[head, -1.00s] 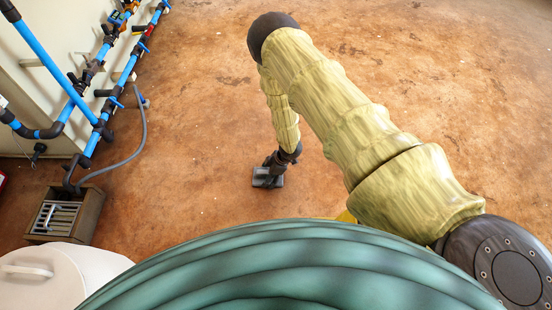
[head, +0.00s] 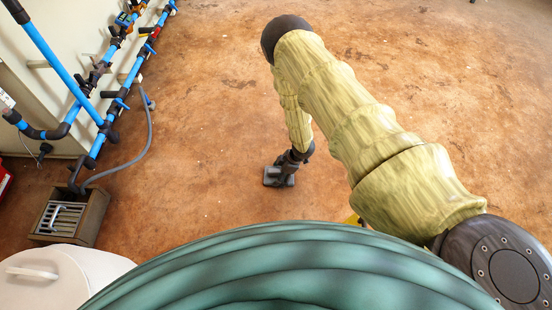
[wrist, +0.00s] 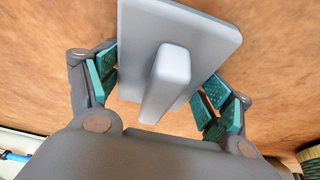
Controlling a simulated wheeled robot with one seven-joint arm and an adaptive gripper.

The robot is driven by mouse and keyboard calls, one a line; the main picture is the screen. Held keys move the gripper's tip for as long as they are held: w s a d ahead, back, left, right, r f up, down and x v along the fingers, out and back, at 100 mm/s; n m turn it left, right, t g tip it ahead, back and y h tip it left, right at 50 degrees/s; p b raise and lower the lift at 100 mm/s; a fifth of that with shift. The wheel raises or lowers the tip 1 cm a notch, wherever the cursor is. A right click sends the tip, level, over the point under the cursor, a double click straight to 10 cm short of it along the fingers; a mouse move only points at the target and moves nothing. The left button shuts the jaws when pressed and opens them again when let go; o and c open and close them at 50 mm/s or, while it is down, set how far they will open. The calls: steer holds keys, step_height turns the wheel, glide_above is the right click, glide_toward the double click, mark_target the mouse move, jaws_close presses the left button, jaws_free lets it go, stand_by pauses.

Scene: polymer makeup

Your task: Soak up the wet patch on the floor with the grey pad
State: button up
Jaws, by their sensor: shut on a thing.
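The grey pad (head: 276,178) is a flat plate low over the brown floor, left of the arm's upper part. In the wrist view the grey pad (wrist: 205,22) shows its plate and a block-shaped upright handle (wrist: 166,84). My gripper (head: 286,168) is shut on the pad; in the wrist view its green-padded fingers (wrist: 160,92) stand on either side of the handle. I cannot tell whether the plate touches the floor. The floor is mottled with darker stains, and I cannot pick out a wet patch among them.
Blue pipes (head: 75,100) with a grey hose run along a pale cabinet (head: 45,85) at the left. A grated drain box (head: 66,216) stands at the lower left, above a white lidded container (head: 70,278). The floor around and behind the pad is free.

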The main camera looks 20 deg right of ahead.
mark_target(278, 171)
steer(key=shift+d+r+p, duration=0.15)
steer(key=shift+r+p, duration=0.15)
steer(key=shift+p, duration=0.1)
step_height(278, 171, up, 2)
steer(key=shift+r, duration=0.1)
steer(key=shift+a+r+p, duration=0.25)
steer(key=shift+r+p, duration=0.25)
steer(key=shift+p, duration=0.2)
steer(key=shift+r+p, duration=1.75)
steer(key=shift+r, duration=0.6)
